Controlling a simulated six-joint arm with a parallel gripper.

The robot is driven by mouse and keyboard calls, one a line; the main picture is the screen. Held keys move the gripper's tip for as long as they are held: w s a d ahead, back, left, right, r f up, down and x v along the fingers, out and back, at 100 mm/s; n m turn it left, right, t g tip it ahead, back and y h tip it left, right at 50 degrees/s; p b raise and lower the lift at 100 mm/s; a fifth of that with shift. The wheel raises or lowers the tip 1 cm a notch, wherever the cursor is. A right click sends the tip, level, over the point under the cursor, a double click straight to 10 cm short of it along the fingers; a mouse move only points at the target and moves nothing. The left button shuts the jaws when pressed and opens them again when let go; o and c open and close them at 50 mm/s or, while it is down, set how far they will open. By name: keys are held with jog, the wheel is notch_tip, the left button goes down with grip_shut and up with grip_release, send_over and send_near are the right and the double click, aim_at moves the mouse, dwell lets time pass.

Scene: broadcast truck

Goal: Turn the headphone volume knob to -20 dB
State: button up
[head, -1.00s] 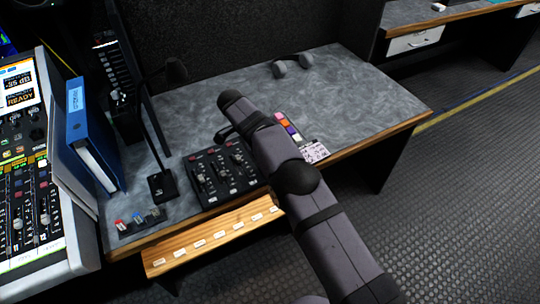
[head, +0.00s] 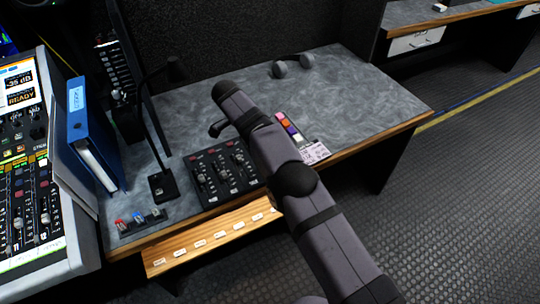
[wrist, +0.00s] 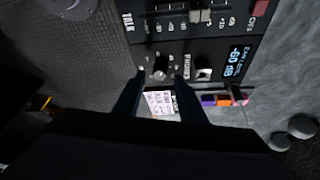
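In the wrist view, a small grey knob (wrist: 160,67) with tick marks around it sits on a black control panel (wrist: 140,55). A small display (wrist: 236,60) on that panel appears to read -60 dB, though the text is tilted and small. My gripper (wrist: 159,77) is open, its two dark fingers apart. The knob lies between the fingertips in the picture; I cannot tell whether they touch it. In the head view, a black panel with faders (head: 222,170) lies on the grey desk, and my arm hides its right part.
A gooseneck microphone base (head: 162,186) stands left of the panel. Coloured blocks (head: 287,124) and a white printed card (head: 315,153) lie right of it. The back of the desk (head: 370,90) is mostly clear.

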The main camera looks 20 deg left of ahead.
jog(key=p+v, duration=0.1)
jog(key=v, duration=0.2)
jog(key=shift+p, duration=0.35)
jog(key=shift+s+a+r+p, duration=0.2)
jog(key=shift+r+p, duration=0.35)
jog(key=shift+p, duration=0.25)
jog(key=shift+o, duration=0.2)
jog(key=shift+w, duration=0.1)
